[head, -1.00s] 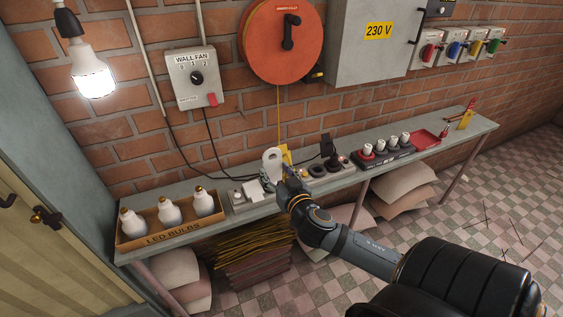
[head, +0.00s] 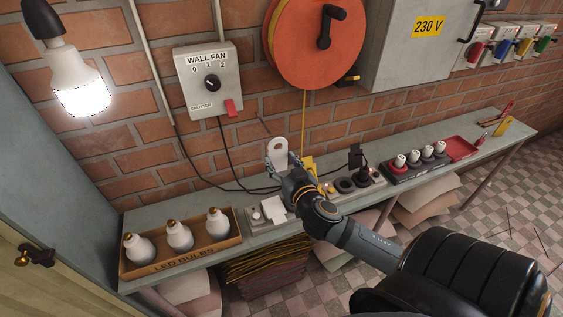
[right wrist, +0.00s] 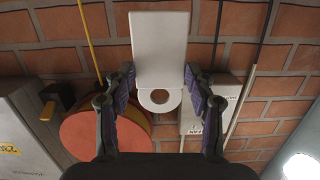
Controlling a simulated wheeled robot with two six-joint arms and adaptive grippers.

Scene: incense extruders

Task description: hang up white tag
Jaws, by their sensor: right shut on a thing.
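The white tag (head: 278,150) is a flat plate with a round hole near its end. My right gripper (head: 287,178) is shut on it and holds it upright above the bench, in front of the brick wall. In the right wrist view the tag (right wrist: 159,45) sits between the two fingers (right wrist: 159,82), its holed end toward the wall fan box and red reel. A thin peg (head: 263,126) sticks out of the wall to the upper left of the tag, apart from it. My left gripper is not in view.
The wall fan box (head: 211,78) is left of the peg; the orange-red reel (head: 318,40) with its hanging yellow cord (head: 303,120) is at upper right. Black cables run down the wall. On the bench (head: 165,207) stand a bulb box (head: 185,260) and a socket strip (head: 343,200).

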